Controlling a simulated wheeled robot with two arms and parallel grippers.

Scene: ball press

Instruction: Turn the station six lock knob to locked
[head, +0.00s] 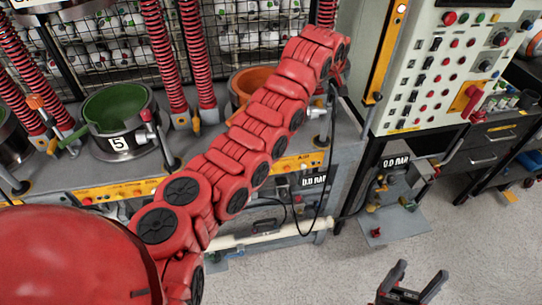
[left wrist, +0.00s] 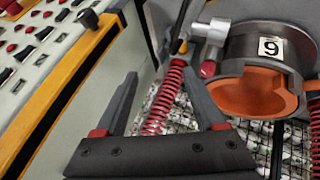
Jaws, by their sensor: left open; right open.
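Station six has an orange cup (head: 250,82), partly hidden behind my left arm in the head view. In the left wrist view the orange cup (left wrist: 262,92) sits in a dark ring whose label (left wrist: 270,47) reads like an upside-down 6. A silver cylinder (left wrist: 211,30) and a small red knob (left wrist: 207,69) are beside the ring; I cannot tell which part is the lock knob or its setting. My left gripper (left wrist: 160,77) is open and empty, its fingers left of the ring. My right gripper (head: 412,280) is open and empty, above the floor.
The station five green cup (head: 115,108) is at the left. A control panel (head: 440,65) with a yellow edge stands to the right of station six. Red springs (head: 168,50) rise from the bench. A wire-mesh cage (head: 240,40) of balls is behind. Floor at lower right is clear.

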